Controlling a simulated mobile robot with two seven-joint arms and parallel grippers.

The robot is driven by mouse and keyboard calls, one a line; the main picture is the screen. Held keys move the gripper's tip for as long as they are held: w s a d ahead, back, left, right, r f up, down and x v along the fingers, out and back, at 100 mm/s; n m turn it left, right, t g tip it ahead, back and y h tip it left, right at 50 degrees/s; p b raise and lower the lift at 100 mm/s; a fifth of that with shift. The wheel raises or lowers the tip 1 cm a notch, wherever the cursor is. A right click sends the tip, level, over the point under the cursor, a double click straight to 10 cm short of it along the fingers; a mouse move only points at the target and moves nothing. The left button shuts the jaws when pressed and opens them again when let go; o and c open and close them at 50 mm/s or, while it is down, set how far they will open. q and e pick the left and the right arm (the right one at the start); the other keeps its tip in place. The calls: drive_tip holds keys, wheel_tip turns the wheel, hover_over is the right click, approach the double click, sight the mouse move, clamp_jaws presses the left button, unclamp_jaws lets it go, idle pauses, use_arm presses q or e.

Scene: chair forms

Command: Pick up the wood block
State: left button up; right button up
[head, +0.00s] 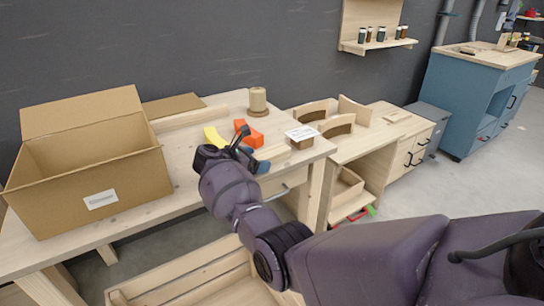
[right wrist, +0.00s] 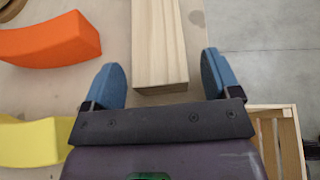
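The wood block (right wrist: 160,42) is a long, pale, straight-grained piece lying on the workbench in the right wrist view. Its near end reaches between the two blue fingers of my right gripper (right wrist: 160,68), with a gap on each side. In the head view my right gripper (head: 254,158) is over the bench's front edge, and the block (head: 272,152) shows only partly beside it. The right gripper is open and empty. My left gripper is not in view.
An orange curved piece (right wrist: 50,42) and a yellow piece (right wrist: 30,142) lie left of the block. The workbench (head: 205,108) also bears a cardboard box (head: 125,190), a spool (head: 258,100) and a small white-topped block (head: 302,133). A wooden crate (head: 180,278) stands below.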

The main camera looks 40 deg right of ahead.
drive_tip(key=c, duration=1)
drive_tip(key=shift+r, duration=0.1)
